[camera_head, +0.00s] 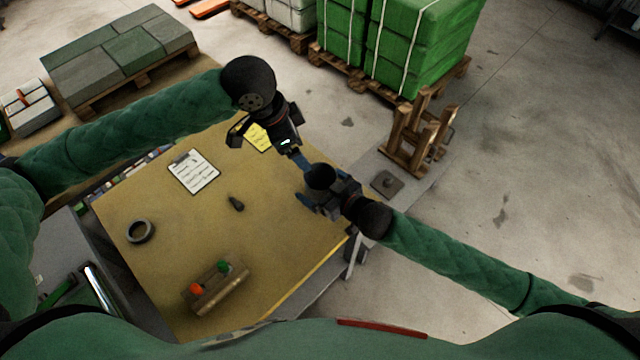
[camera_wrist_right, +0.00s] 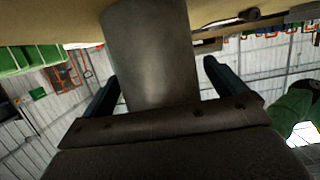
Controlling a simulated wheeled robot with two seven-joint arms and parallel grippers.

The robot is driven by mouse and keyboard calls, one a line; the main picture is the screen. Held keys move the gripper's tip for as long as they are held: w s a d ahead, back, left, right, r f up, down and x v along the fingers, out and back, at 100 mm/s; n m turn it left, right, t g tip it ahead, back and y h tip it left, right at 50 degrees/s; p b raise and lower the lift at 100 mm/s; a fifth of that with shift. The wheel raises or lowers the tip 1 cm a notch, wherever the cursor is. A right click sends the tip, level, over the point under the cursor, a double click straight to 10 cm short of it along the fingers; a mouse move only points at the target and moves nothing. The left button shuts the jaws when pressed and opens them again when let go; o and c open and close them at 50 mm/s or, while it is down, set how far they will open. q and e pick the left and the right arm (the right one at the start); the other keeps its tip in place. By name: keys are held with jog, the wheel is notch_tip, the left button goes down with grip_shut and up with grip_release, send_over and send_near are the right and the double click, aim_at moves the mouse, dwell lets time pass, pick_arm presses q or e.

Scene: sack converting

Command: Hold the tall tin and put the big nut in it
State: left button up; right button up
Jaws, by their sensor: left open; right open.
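The tall tin (camera_head: 321,177) is a dark grey cylinder near the table's right corner; in the right wrist view its side (camera_wrist_right: 150,60) fills the upper middle. My right gripper (camera_head: 312,196) is open, with one finger on each side of the tin; I cannot tell whether they touch it. My left gripper (camera_head: 304,161) is open, its fingertips just above and left of the tin in the picture. Nothing shows in it. A thick dark ring (camera_head: 140,230) lies at the table's left; it may be the big nut, but its outline is too small to be sure.
The yellowish table (camera_head: 200,250) also carries a clipboard (camera_head: 194,171), a yellow sheet (camera_head: 257,137), a small dark piece (camera_head: 236,204) and a wooden block with red and green knobs (camera_head: 216,289). The middle is mostly clear. A wooden stand (camera_head: 420,135) is beyond the right edge.

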jog(key=v, duration=1.2)
jog(key=shift+d, duration=0.1)
